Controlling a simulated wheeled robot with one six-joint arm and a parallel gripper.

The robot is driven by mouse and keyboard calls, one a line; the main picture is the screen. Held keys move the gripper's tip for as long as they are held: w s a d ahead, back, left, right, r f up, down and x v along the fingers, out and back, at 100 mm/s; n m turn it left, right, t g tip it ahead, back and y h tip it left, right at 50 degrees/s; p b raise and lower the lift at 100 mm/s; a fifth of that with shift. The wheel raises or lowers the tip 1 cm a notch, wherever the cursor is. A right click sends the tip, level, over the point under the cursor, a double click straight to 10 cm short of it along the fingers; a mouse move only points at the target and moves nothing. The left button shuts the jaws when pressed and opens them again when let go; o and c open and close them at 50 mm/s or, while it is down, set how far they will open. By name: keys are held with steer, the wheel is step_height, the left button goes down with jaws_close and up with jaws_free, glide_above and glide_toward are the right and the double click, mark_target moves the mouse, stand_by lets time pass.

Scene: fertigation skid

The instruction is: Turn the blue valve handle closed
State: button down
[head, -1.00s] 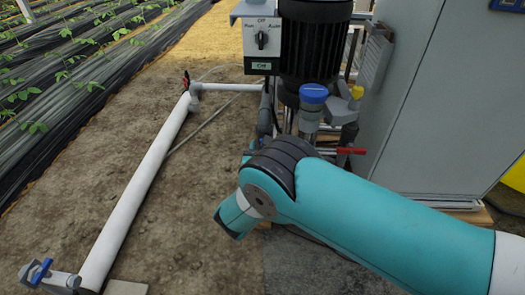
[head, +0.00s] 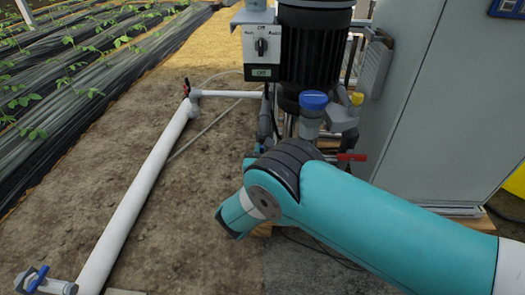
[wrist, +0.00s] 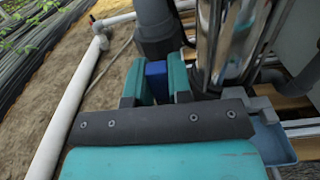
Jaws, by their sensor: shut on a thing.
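In the wrist view, a blue handle (wrist: 156,80) sits between the two teal fingers of my gripper (wrist: 158,82). The fingers are shut on it, beside a dark grey pipe and a clear tube. Only a short blue block of the handle shows; its valve body and turn angle are hidden. In the head view, my own arm hides the fingers and this handle. Another blue handle (head: 38,279) is on a grey valve at the lower left, far from my gripper.
A pump motor (head: 315,45), switch box (head: 263,45) and blue-capped filter (head: 313,102) stand close behind my arm. A grey cabinet (head: 440,110) is on the right. Red handles (head: 351,157) and (head: 186,88) also show. A white pipe (head: 140,200) runs along the soil at left.

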steer(key=shift+m, duration=0.3)
steer(key=shift+d+f+m, duration=0.4)
steer(key=shift+f+m, duration=0.05)
steer(key=shift+m, duration=2.4)
steer(key=shift+d+f+m, duration=0.4)
steer(key=shift+f+m, duration=0.05)
steer(key=shift+m, duration=2.35)
steer(key=shift+d+f+m, duration=0.4)
steer(key=shift+f+m, duration=0.05)
steer(key=shift+m, duration=2.4)
steer(key=c, duration=1)
jaws_free()
steer(key=shift+c, duration=0.2)
